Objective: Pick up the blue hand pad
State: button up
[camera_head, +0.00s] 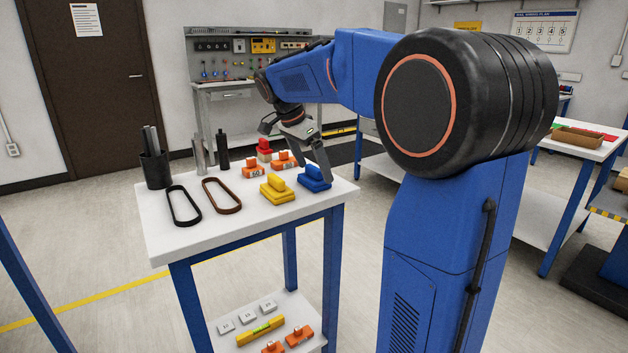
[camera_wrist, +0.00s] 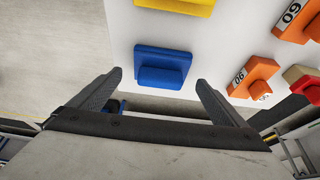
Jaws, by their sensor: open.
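The blue hand pad (camera_head: 314,179) lies near the right edge of the white table (camera_head: 230,228) in the head view. It has a flat base with a raised block on top. In the wrist view the blue hand pad (camera_wrist: 163,64) is just beyond the fingertips, centred between them. My gripper (camera_head: 307,160) is open and empty, just above and beside the pad in the head view. Its two fingers also show in the wrist view (camera_wrist: 158,82), apart on either side of the pad. I cannot tell the exact height above it.
A yellow pad (camera_head: 277,189) sits left of the blue one. Orange weights (camera_head: 254,170) and a red piece (camera_head: 264,146) stand close behind. Two belts (camera_head: 221,196), a dark cup (camera_head: 154,168) and bottles (camera_head: 223,149) are on the left. The table's front left is clear.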

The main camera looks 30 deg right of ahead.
aim_at(314, 167)
jog(key=shift+x, duration=0.8)
jog(key=c, duration=1.2)
jog(key=shift+o, duration=0.2)
jog(key=shift+r, duration=0.1)
notch_tip(314, 167, up, 10)
jog(key=shift+f, duration=0.1)
jog(key=shift+o, duration=1.1)
jog(key=shift+c, duration=0.4)
